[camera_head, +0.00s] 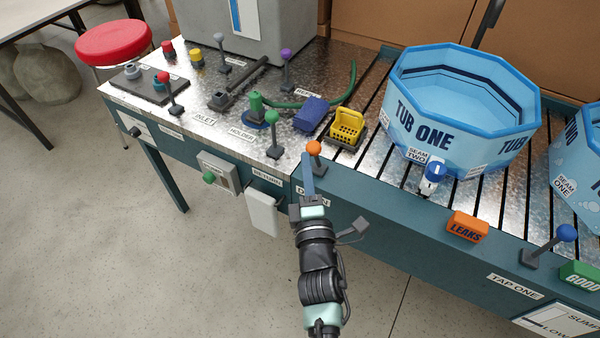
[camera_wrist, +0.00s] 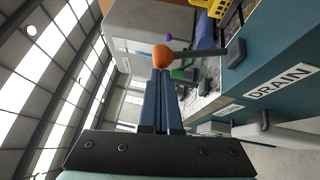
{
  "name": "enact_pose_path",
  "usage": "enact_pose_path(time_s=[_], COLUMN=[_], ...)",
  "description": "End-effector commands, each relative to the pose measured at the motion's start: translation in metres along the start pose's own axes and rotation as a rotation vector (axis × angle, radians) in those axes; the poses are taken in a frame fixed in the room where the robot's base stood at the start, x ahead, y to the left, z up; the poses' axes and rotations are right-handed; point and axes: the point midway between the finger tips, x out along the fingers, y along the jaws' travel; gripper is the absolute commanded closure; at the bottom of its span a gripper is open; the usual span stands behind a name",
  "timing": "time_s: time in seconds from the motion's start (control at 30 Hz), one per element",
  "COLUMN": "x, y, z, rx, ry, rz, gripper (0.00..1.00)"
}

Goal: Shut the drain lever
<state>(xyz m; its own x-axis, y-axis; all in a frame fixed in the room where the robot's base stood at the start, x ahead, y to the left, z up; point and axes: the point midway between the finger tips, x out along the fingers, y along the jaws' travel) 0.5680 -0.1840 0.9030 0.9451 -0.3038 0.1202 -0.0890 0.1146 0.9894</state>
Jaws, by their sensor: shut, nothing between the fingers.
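The drain lever has an orange ball knob (camera_head: 313,148) and stands at the front edge of the bench, above a DRAIN label mostly hidden by my gripper. In the wrist view, the orange knob (camera_wrist: 163,57) is just beyond my fingertips, and its grey stem runs right to a dark base (camera_wrist: 236,53). The DRAIN label (camera_wrist: 281,81) reads clearly there. My gripper (camera_head: 307,158) has its blue fingers shut with nothing between them. In the wrist view, the fingertips (camera_wrist: 161,73) overlap the knob's near edge. I cannot tell whether they touch it.
A green-knobbed lever (camera_head: 273,118) stands to the left, behind a RETURN label (camera_head: 267,181). A yellow basket (camera_head: 347,128) and blue block (camera_head: 308,115) lie behind the drain lever. Tub one (camera_head: 455,110) stands right, with an orange LEAKS block (camera_head: 467,227) in front. Open floor lies before the bench.

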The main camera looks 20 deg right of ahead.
Motion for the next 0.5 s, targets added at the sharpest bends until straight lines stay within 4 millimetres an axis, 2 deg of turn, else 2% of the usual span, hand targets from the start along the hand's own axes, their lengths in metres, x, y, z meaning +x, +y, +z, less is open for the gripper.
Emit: enact_pose_path(time_s=[0.03, 0.5], x=[0.0024, 0.0107], y=[0.0075, 0.0097], z=[0.0009, 0.0079], rx=[0.008, 0.063], ry=[0.001, -0.002], rz=[-0.012, -0.093], gripper=[1.0, 1.0])
